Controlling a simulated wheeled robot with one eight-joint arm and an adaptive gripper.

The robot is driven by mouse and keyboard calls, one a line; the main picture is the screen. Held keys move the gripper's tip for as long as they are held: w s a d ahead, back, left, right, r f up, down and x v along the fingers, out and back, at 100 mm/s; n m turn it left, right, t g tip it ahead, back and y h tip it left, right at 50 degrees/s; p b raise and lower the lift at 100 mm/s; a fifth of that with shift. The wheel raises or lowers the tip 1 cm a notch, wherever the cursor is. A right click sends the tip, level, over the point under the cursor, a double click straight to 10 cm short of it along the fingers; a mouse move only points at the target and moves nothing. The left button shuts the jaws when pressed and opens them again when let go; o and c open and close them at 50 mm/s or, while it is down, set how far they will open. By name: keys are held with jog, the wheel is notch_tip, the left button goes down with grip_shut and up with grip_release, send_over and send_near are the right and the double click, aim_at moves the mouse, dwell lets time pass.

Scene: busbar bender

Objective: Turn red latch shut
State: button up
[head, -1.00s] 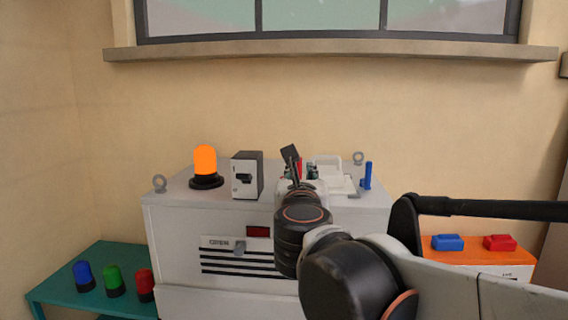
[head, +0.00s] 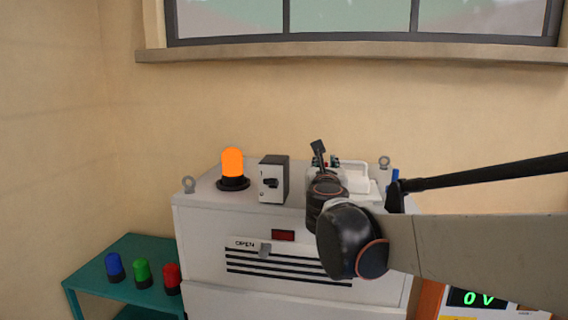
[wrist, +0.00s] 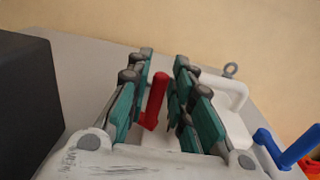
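The red latch (wrist: 156,98) stands upright as a short red handle on the pale top of the machine in the wrist view. My gripper (wrist: 164,62) is open, with its teal-padded fingers on either side of the latch. The latch is close to the left finger, but I cannot tell whether they touch. Nothing is clearly gripped. In the head view my arm hides most of this spot.
A dark box (wrist: 28,100) stands left of my gripper. A white handle (wrist: 228,92) and a blue handle (wrist: 290,150) are to the right. A lit orange beacon (head: 232,165) is on the machine. Blue, green and red lamps stand on a teal table (head: 128,247).

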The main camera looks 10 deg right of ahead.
jog(key=shift+w, duration=0.1)
jog(key=shift+c, duration=0.6)
grip_shut()
jog(key=shift+w+d+n+y+b, duration=0.15)
jog(key=shift+d+n+y+b, duration=0.2)
jog(key=shift+n+y, duration=0.25)
jog(key=shift+w+n+t+y+b, duration=0.2)
jog(key=shift+n+y, duration=0.1)
jog(key=shift+y, duration=0.3)
jog(key=shift+w+n+t+y+b, duration=0.15)
jog(key=shift+n+y, duration=0.15)
jog(key=shift+y, duration=0.3)
jog(key=shift+s, duration=0.1)
